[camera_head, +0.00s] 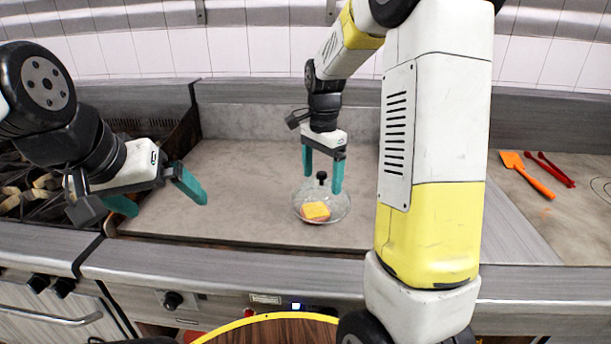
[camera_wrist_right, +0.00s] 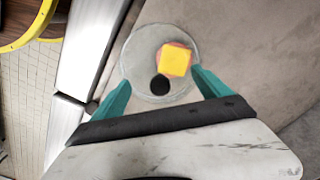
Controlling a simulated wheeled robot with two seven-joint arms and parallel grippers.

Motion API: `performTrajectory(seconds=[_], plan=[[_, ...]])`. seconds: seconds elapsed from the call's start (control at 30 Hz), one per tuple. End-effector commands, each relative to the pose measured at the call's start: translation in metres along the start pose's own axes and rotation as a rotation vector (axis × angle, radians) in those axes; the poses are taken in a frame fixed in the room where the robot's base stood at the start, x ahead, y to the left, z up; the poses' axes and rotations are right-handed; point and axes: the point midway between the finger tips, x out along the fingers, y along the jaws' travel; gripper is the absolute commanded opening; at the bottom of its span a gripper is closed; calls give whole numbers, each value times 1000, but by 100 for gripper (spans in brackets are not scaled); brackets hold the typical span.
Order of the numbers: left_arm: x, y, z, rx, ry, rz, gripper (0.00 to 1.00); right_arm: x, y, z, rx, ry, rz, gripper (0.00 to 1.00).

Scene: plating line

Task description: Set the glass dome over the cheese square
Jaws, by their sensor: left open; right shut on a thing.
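The clear glass dome (camera_head: 341,203) with a black knob (camera_head: 321,178) is at the counter's middle, below my right gripper (camera_head: 322,175). The yellow cheese square (camera_head: 316,211) shows through the glass, inside the dome's outline, with a pinkish edge under it. My right gripper is shut on the dome at its knob. In the right wrist view the dome (camera_wrist_right: 144,50) rings the cheese square (camera_wrist_right: 175,61), with the knob (camera_wrist_right: 160,85) nearer the fingers. I cannot tell if the dome's rim touches the counter. My left gripper (camera_head: 158,195) is open and empty at the left.
The grey counter (camera_head: 240,175) is clear around the dome. A stove with black grates (camera_head: 40,190) is at the left. An orange spatula (camera_head: 527,175) and red tongs (camera_head: 551,168) lie at the right. A round wooden surface with a yellow rim (camera_head: 280,318) is in front.

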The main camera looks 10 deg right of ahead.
Motion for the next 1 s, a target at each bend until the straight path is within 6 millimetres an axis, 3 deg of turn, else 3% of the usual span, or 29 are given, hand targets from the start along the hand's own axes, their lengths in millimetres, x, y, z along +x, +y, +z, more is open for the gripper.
performTrajectory(seconds=[0.1, 0.37, 0.6, 1.0], plan=[[0, 0, 0, 0, 0, 0, 100, 2, -18, -6, -1, 1, 0, 15], [0, 0, 0, 0, 0, 0, 100, 4, -36, -12, -1, 0, -1, 15], [0, 0, 0, 0, 0, 0, 100, 38, -33, -11, 0, -1, 1, 15], [0, 0, 0, 0, 0, 0, 100, 43, -33, -11, -1, 0, 0, 15]])
